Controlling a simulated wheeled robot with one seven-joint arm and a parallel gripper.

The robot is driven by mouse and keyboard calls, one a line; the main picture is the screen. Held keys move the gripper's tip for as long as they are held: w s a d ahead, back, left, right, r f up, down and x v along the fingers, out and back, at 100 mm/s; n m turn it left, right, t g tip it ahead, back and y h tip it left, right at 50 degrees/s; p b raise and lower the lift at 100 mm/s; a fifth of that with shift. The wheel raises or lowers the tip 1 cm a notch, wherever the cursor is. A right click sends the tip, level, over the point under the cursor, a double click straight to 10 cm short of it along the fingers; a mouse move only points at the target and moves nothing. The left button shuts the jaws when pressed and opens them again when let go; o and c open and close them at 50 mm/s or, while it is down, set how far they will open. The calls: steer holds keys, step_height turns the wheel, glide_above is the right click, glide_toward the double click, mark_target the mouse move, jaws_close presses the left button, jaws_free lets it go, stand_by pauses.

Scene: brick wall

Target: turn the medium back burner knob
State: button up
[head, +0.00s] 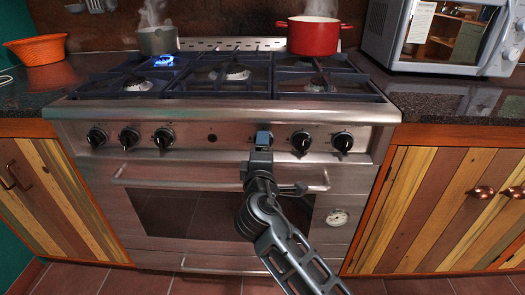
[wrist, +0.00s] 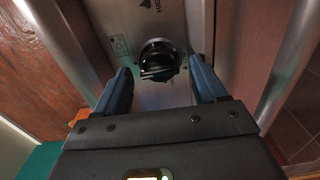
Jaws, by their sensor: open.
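The stove's front panel (head: 188,142) carries a row of black knobs, with three at the left. Two more, a knob (head: 301,142) and the rightmost knob (head: 343,142), show at the right. My gripper (head: 263,138) is in front of the panel, just left of those two, and hides most of what is behind it. In the wrist view, a black knob (wrist: 160,58) with a silver ring sits between the tips of my open blue fingers (wrist: 160,68), with gaps on both sides. I cannot tell from the markings which burner it serves.
The oven handle (head: 180,184) runs below the knobs. A grey pot (head: 158,41) steams at the back left near a blue flame (head: 163,61). A red pot (head: 313,37) stands at the back right. A microwave (head: 432,37) is on the right counter.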

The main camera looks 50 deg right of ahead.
steer(key=v, duration=0.7)
steer(key=shift+s+a, duration=0.25)
steer(key=shift+a, duration=0.05)
steer(key=shift+f, duration=0.1)
stand_by(0.3)
steer(key=s+a+f+t+y+p, duration=0.1)
steer(key=s+a+f+y+p, duration=0.15)
steer(key=s+a+y, duration=0.5)
steer(key=s+a+f+t+y+p, duration=0.1)
steer(key=s+a+f+y+p, duration=0.25)
steer(key=s, duration=0.65)
steer(key=s+a+r+m+t+y+p, duration=0.1)
steer(key=s+a+r+m+p, duration=0.1)
steer(key=s+r, duration=0.5)
steer(key=s+a+r+m+y+p, duration=0.2)
steer(key=s+a+r+m+p, duration=0.1)
steer(key=s+r+m, duration=0.2)
step_height(320, 180, up, 4)
steer(key=s, duration=0.2)
steer(key=shift+s+t, duration=0.3)
steer(key=shift+t, duration=0.1)
